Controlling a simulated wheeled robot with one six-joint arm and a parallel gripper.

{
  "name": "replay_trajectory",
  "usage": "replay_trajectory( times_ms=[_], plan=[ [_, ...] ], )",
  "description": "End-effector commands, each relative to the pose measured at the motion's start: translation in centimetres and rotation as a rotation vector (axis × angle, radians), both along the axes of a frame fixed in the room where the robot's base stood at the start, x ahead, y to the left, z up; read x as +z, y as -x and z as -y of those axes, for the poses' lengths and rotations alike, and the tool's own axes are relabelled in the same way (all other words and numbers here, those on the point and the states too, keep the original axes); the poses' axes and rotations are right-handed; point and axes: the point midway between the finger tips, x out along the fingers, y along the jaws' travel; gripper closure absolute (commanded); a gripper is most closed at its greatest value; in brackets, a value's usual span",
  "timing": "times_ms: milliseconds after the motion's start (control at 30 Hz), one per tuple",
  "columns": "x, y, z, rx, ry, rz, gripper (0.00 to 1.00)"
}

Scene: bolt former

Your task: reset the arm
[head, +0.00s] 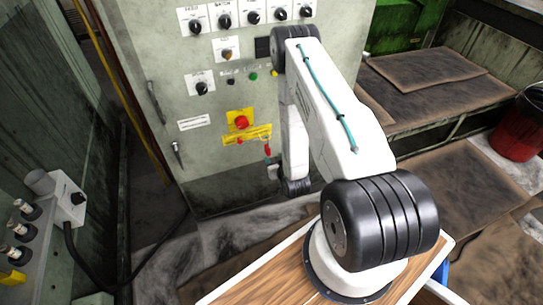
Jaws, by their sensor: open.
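My white arm rises from its round base at the lower right, bends at a black elbow joint high in the picture, and its forearm hangs down in front of the grey control cabinet (215,180). My gripper (271,163) is small and partly hidden at the lower end of the forearm, close before the cabinet front, just below the yellow label strip. It is open, and I see nothing held in it. Its fingers are too small to make out clearly. The cabinet carries a red emergency button (241,122) on a yellow plate and several black rotary knobs (224,20).
A wooden-topped surface (262,276) lies under my arm's base. Brown, dirty metal steps (440,85) and a red bucket (518,128) stand at right. A grey box (65,200) with a cable is at left. Stained floor (175,245) shows between.

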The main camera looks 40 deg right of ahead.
Motion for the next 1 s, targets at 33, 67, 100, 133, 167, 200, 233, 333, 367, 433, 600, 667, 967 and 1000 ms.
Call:
replay_trajectory(
  times_ms=[33, 67, 100, 133, 167, 200, 233, 333, 367, 433, 600, 667, 967, 1000],
  plan=[
    [0.2, 0.4, -0.1, 0.000, 0.000, 0.000, 0.57],
    [0.3, 0.5, -0.1, 0.000, 0.000, 0.000, 0.57],
    [0.3, 0.7, -0.2, 0.000, 0.000, 0.000, 0.57],
    [0.3, 0.7, -0.2, 0.000, 0.000, 0.000, 0.57],
    [0.4, 0.8, -0.2, 0.000, 0.000, 0.000, 0.57],
    [0.4, 0.8, -0.2, 0.000, 0.000, 0.001, 0.57],
    [0.4, 0.8, -0.2, 0.000, 0.000, 0.001, 0.57],
    [0.0, 0.9, -0.3, 0.001, -0.006, -0.016, 0.57],
    [-0.3, 1.0, -0.3, 0.001, -0.012, -0.033, 0.57],
    [-1.6, 1.6, -0.6, 0.002, -0.033, -0.099, 0.57],
    [-6.1, 5.8, -2.0, 0.003, -0.130, -0.400, 0.57],
    [-6.3, 6.8, -2.2, 0.001, -0.160, -0.501, 0.57],
    [1.0, 8.8, -3.6, 0.016, -0.261, -0.926, 0.57],
    [2.7, 9.0, -3.9, 0.019, -0.269, -0.969, 0.57]
  ],
)
